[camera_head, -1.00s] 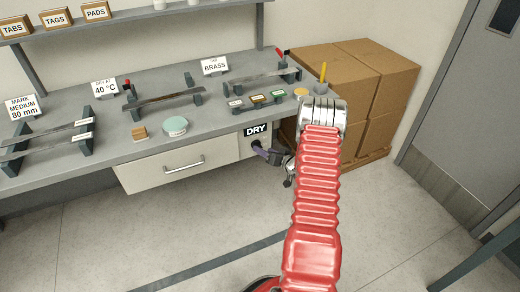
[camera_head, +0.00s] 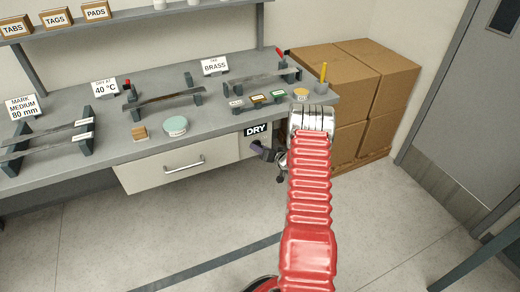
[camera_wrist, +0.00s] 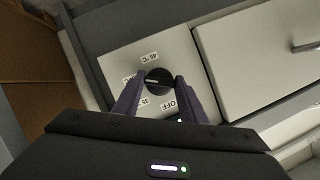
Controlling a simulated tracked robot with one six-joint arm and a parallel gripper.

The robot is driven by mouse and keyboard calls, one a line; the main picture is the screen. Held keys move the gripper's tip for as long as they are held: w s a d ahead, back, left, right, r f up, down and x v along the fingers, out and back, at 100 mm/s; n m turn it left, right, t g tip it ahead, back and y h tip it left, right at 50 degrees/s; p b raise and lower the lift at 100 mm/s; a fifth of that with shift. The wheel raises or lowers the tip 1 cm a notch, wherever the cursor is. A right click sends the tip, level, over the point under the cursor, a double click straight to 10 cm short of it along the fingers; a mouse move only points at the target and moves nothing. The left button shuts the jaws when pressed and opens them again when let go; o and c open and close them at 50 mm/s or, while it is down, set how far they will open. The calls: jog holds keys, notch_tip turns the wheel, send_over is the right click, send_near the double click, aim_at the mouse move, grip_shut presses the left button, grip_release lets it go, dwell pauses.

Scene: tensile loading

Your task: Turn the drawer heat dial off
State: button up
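The heat dial (camera_wrist: 158,80) is a round black knob with a white pointer mark, on a pale panel beside the drawer. In the wrist view the mark lies toward the left-hand label. The OFF label (camera_wrist: 169,105) is at its lower right and appears upside down. My gripper (camera_wrist: 160,77) has its two purple fingers on either side of the dial, tips close to its edges. I cannot tell whether they press on it. In the head view my gripper (camera_head: 262,152) is at the panel under the DRY sign (camera_head: 255,130), hiding the dial.
The closed drawer (camera_head: 150,172) with a metal handle is left of the panel, under the grey bench (camera_head: 105,152). Stacked cardboard boxes (camera_head: 385,75) stand right of the bench. The floor in front is clear.

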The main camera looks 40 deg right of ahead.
jog(key=c, duration=0.5)
jog(key=shift+n+g, duration=0.3)
jog(key=shift+n, duration=0.1)
jog(key=n+h, duration=0.3)
jog(key=n, duration=0.2)
jog(key=a+n+h, duration=0.1)
jog(key=n+h, duration=0.2)
jog(key=n, duration=0.3)
jog(key=f+n+h, duration=0.1)
jog(key=n+h, duration=0.3)
jog(key=n, duration=0.2)
jog(key=shift+w+a, duration=0.2)
dwell(0.7)
dwell(0.4)
